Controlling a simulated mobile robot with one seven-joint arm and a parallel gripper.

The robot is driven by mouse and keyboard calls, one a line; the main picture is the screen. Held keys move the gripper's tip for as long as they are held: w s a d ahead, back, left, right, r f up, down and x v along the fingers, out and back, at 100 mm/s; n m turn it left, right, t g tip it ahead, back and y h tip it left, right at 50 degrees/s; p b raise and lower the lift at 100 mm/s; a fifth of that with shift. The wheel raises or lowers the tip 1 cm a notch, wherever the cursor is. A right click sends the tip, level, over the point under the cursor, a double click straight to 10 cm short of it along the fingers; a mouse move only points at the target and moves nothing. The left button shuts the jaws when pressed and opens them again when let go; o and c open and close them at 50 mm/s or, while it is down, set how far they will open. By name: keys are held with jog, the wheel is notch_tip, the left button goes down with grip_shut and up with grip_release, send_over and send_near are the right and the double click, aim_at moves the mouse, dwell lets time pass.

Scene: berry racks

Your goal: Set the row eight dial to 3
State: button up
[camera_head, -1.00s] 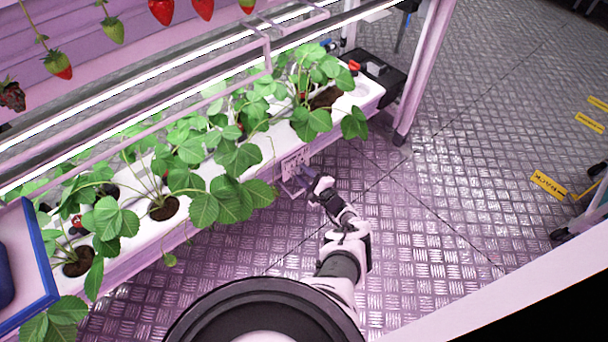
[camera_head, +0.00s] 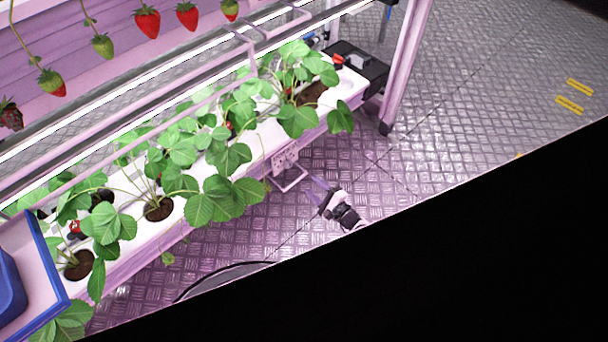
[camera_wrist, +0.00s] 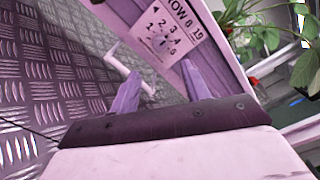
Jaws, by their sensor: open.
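The dial plate (camera_wrist: 172,27) shows in the wrist view at top centre, a pale panel with "ROW" lettering and a ring of numbers; I read 1 to 6. The dial's setting is too small to tell. In the head view the plate (camera_head: 285,159) is on the front of the white planter. A white bracket-like handle (camera_wrist: 122,62) stands out by the plate; it also shows in the head view (camera_head: 294,182). My gripper (camera_wrist: 160,70) is open and empty, its two fingers pointing toward the plate, apart from it. In the head view my gripper (camera_head: 316,190) is right of the handle.
Strawberry plants (camera_head: 224,198) hang over the planter's front (camera_head: 190,222) beside the plate. A rack post (camera_head: 405,70) stands to the right. A blue-edged tray (camera_head: 52,270) is at lower left. Black covers the head view's lower right.

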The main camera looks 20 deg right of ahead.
jog(key=shift+v, duration=1.35)
